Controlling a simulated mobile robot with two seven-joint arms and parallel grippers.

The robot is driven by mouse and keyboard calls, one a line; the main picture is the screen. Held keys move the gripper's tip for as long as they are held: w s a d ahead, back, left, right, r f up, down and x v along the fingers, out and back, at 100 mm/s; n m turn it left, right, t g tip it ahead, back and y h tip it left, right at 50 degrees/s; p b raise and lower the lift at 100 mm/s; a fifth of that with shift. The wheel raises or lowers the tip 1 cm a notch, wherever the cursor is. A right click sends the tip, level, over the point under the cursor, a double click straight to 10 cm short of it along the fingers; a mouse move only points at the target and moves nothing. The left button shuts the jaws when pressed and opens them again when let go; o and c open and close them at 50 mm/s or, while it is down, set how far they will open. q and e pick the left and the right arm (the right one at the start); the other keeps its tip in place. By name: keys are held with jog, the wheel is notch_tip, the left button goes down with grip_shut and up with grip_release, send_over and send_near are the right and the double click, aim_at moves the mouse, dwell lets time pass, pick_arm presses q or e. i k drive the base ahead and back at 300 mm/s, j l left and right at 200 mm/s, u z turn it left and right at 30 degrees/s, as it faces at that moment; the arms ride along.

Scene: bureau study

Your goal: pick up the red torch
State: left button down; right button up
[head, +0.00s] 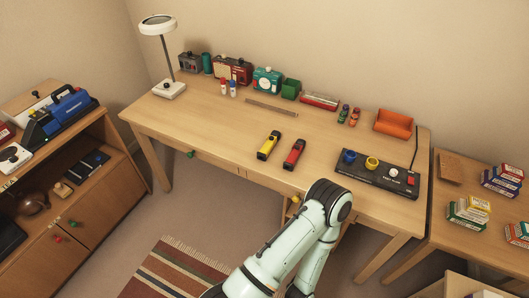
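The red torch (294,152) lies on the wooden desk (220,125), near the middle of its front part. A yellow torch (269,145) lies just to its left, roughly parallel and apart from it. One of my arms rises from the bottom of the head view, and its bent joint is in front of the desk's front edge, below and right of the red torch. Neither gripper shows in this view. Nothing touches the red torch.
A black panel (376,175) with coloured knobs lies to the right of the torches. A ruler (272,107) lies behind them. A lamp (168,88) and several small items line the desk's back. A side table with boxes (466,214) stands right. Bare desk lies left of the torches.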

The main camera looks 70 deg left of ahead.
aim_at(294, 154)
jog(key=u, duration=2.1)
jog(key=z, duration=3.4)
jog(key=u, duration=3.4)
